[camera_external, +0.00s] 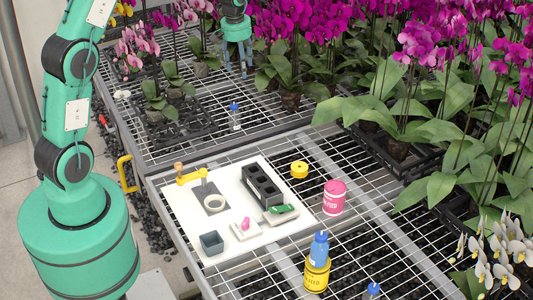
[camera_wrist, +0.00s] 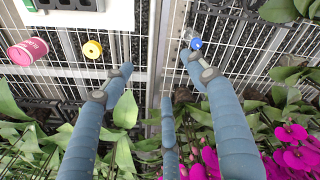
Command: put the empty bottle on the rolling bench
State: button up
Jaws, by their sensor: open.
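A small clear bottle with a blue cap (camera_external: 235,119) stands upright on the back wire-mesh bench (camera_external: 190,148). Its blue cap (camera_wrist: 196,44) also shows in the wrist view, close to the tip of the right finger; I cannot tell whether they touch. Another blue-capped bottle (camera_external: 373,291) is cut off at the bottom edge; its contents cannot be seen. My gripper (camera_external: 239,68) is open and empty above the back bench, beyond the clear bottle. In the wrist view its fingers (camera_wrist: 158,62) are spread wide. The front mesh bench (camera_external: 385,240) carries a white board. Which bench rolls is unclear.
The white board (camera_external: 185,225) holds a black block tray, a tape roll and small tools. Orchids (camera_external: 400,110) crowd the right and back. Some front mesh is clear.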

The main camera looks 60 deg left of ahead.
jog(key=s+d+r+m+t, duration=0.2)
jog(key=s+d+r+m, duration=0.3)
jog(key=s+d+r, duration=1.2)
jog(key=s+d+r+m+t, duration=0.1)
jog(key=s+d+m, duration=0.1)
jog(key=s+d, duration=0.4)
jog(key=s+d+r+m+t, duration=0.1)
jog(key=s+d, duration=0.6)
jog(key=s, duration=0.8)
jog(key=shift+d+r+m+h, duration=0.15)
jog(key=shift+r+m+h, duration=0.15)
jog(key=shift+m, duration=0.5)
